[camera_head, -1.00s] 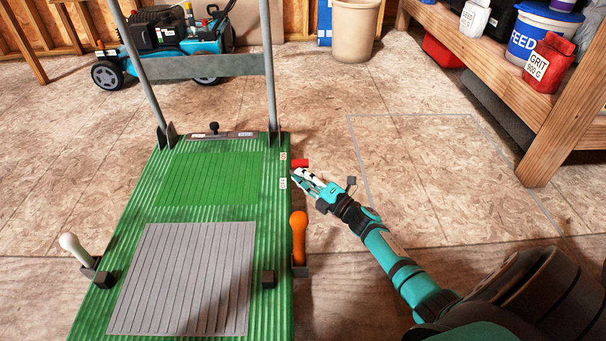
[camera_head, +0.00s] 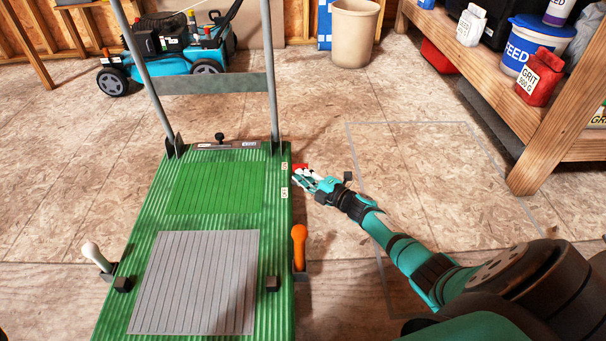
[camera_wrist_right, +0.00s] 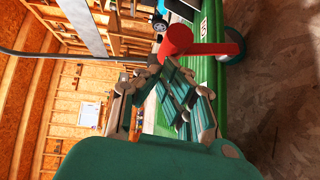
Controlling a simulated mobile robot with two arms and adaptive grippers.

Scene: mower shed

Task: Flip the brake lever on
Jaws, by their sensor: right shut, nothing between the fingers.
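A red lever (camera_head: 300,167) sticks out from the right side of the green cart (camera_head: 224,222), beside two small labels on the deck edge. In the right wrist view the red lever (camera_wrist_right: 178,40) shows a thick round knob and an arm running right. My right gripper (camera_head: 299,177) is shut and empty, with its fingertips close beside the lever and partly covering it in the head view. In the wrist view the fingers (camera_wrist_right: 165,75) end just below the knob. I cannot tell whether they touch it. My left gripper is not in view.
An orange-handled lever (camera_head: 299,246) stands on the cart's right side, and a white-handled one (camera_head: 96,255) on its left. A mower (camera_head: 165,55) and a beige bin (camera_head: 354,32) stand behind. A wooden shelf (camera_head: 520,110) is at right. The floor between is clear.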

